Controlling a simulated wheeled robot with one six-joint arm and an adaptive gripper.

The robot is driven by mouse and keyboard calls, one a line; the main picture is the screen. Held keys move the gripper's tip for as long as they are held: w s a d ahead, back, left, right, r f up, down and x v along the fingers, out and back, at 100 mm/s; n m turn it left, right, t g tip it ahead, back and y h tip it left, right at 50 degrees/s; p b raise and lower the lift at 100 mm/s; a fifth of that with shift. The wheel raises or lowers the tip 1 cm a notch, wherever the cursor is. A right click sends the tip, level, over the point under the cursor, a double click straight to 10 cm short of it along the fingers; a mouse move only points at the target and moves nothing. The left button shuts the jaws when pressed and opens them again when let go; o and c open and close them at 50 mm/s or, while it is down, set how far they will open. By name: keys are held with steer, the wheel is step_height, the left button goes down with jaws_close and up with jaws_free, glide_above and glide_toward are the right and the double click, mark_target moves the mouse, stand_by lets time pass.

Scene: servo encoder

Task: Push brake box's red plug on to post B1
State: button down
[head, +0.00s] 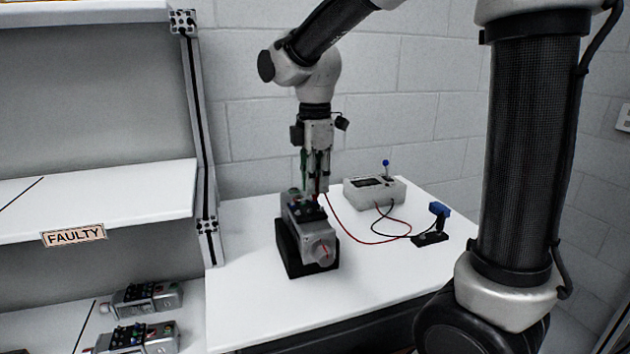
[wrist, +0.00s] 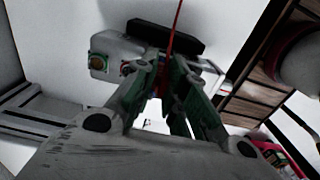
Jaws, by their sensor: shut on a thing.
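The brake box (head: 373,192) is a light grey box with a dark panel at the back of the table, with a red lead and a black lead. My gripper (head: 318,192) points down over a grey motor unit (head: 318,243) in a black cradle. In the wrist view my gripper (wrist: 172,82) is shut on the red plug, whose red lead (wrist: 175,25) rises from between the fingers. The plug itself is mostly hidden by the fingers. The motor unit's dark top carries small coloured posts. I cannot tell which is B1, or whether the plug touches a post.
A blue-topped device on a black base (head: 430,239) stands at the right, by the black lead. A shelf labelled FAULTY (head: 73,236) is at the left, with similar units (head: 147,298) below. The white table (head: 245,310) is clear in front of the cradle.

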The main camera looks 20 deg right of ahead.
steer(key=c, duration=2.2)
jaws_free()
steer(key=shift+f, duration=0.15)
steer(key=o, duration=0.8)
steer(key=shift+o, duration=0.2)
steer(key=shift+r, duration=3.5)
